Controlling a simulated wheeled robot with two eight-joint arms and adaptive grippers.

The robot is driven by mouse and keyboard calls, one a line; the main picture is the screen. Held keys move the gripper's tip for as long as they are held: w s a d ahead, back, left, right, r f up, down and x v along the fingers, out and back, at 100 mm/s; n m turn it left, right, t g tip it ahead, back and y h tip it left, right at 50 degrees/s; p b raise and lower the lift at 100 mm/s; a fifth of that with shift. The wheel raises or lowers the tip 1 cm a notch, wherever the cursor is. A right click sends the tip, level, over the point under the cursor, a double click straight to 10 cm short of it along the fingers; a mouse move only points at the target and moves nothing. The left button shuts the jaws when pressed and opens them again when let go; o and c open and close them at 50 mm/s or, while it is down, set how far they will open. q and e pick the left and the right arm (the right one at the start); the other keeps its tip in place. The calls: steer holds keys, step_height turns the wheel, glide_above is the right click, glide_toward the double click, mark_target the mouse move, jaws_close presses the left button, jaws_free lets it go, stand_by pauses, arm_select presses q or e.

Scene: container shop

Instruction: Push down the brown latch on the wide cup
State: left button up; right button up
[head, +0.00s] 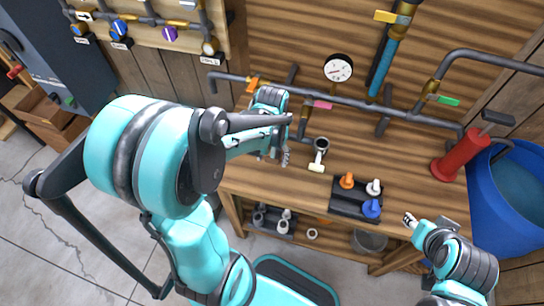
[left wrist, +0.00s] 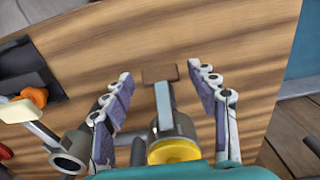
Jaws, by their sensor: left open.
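In the left wrist view the wide cup (left wrist: 184,127) is a grey metal fitting with a yellow round part at its near side. A grey lever runs away from it and ends in the flat brown latch (left wrist: 158,75). My left gripper (head: 282,142) is open over the bench. In the left wrist view its fingers (left wrist: 159,71) stand on both sides of the lever and latch, with no clear contact. In the head view the gripper and arm hide this cup. My right gripper (head: 409,220) is at the lower right; its opening is too small to tell.
A second cup (head: 321,145) with a cream latch (head: 316,168) stands just right of my left gripper. A dark tray (head: 345,207) holds orange, white and blue pieces. Pipes and a gauge (head: 338,68) line the back. A red pump (head: 462,155) and blue barrel (head: 510,245) stand right.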

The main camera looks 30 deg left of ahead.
arm_select(q)
steer(key=c, duration=1.2)
steer(key=shift+o, duration=0.2)
steer(key=shift+w+f+t+y, duration=0.15)
steer(key=shift+t, duration=0.5)
steer(key=shift+w+f+t+y, duration=0.15)
steer(key=shift+t, duration=0.5)
steer(key=o, duration=1.2)
steer(key=shift+c, duration=0.2)
steer(key=v, duration=1.2)
